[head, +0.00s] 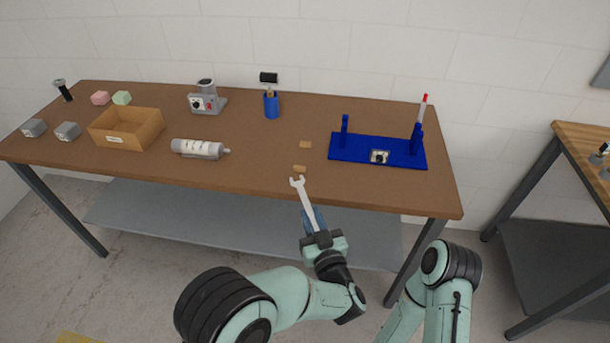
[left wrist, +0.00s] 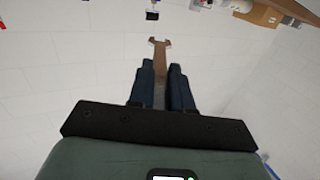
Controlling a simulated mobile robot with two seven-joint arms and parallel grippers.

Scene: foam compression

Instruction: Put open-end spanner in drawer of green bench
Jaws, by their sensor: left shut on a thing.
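The open-end spanner (head: 304,198) is a pale metal tool held in my left gripper (head: 312,220) in front of the table's front edge. Its open jaw points away from me, toward the table. In the left wrist view the spanner (left wrist: 160,62) sticks out from between the dark blue fingers of the left gripper (left wrist: 162,85), which are shut on it. My right arm shows at the lower right of the head view, but its gripper is not visible. No green bench or drawer can be made out in either view.
A brown table (head: 260,165) carries a wooden box (head: 127,128), a grey bottle (head: 198,149), a blue fixture (head: 375,150), a blue cup (head: 271,105) and small blocks. Another wooden-topped bench (head: 585,150) stands at the right. Floor shows between the two.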

